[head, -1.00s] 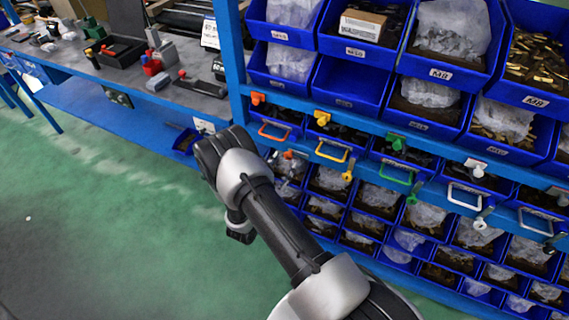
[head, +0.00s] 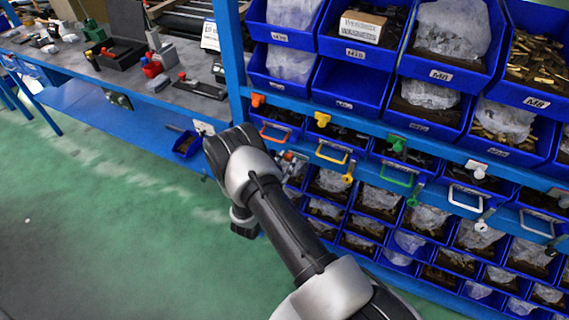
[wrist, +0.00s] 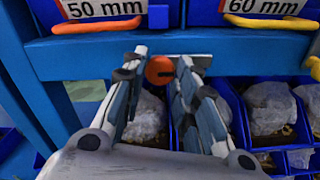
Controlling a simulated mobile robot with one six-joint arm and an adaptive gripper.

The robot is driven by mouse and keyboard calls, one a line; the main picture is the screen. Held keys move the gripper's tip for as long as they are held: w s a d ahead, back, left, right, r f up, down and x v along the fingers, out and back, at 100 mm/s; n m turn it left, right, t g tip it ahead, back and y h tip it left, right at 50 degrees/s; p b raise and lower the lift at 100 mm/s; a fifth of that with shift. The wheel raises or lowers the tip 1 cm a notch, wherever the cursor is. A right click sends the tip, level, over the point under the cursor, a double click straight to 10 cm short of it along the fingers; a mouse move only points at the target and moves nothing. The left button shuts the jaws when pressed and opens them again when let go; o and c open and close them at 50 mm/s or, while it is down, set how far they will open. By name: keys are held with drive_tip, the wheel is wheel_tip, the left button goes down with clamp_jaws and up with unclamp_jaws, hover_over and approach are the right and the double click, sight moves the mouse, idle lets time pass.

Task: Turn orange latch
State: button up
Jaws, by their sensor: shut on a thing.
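The orange latch (wrist: 160,70) is a round orange knob with a dark slot. It sits on the blue beam, below the orange handle (wrist: 100,25) of the drawer labelled 50 mm in the wrist view. My gripper (wrist: 162,62) is shut on the latch, with one finger on its left and one on its right. A small metal plate shows just right of the knob, partly behind the right finger. In the head view my wrist hides most of the gripper, beside the rack below the orange handle (head: 274,132).
The 60 mm drawer with a yellow-orange handle (wrist: 270,23) is to the right. Yellow (head: 332,152), green (head: 397,176) and white (head: 466,198) handles follow along the rack. Blue bins with bagged parts fill the shelves. A cluttered workbench (head: 190,98) stands left; green floor is open.

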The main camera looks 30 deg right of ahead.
drive_tip(key=c, duration=0.3)
drive_tip(key=shift+n, duration=0.4)
drive_tip(key=n, duration=0.3)
drive_tip(key=shift+b, duration=0.35)
drive_tip(key=n, duration=0.4)
drive_tip(key=shift+n, duration=0.3)
drive_tip(key=n, duration=0.4)
drive_tip(key=shift+b, duration=0.3)
drive_tip(key=shift+n, duration=2.1)
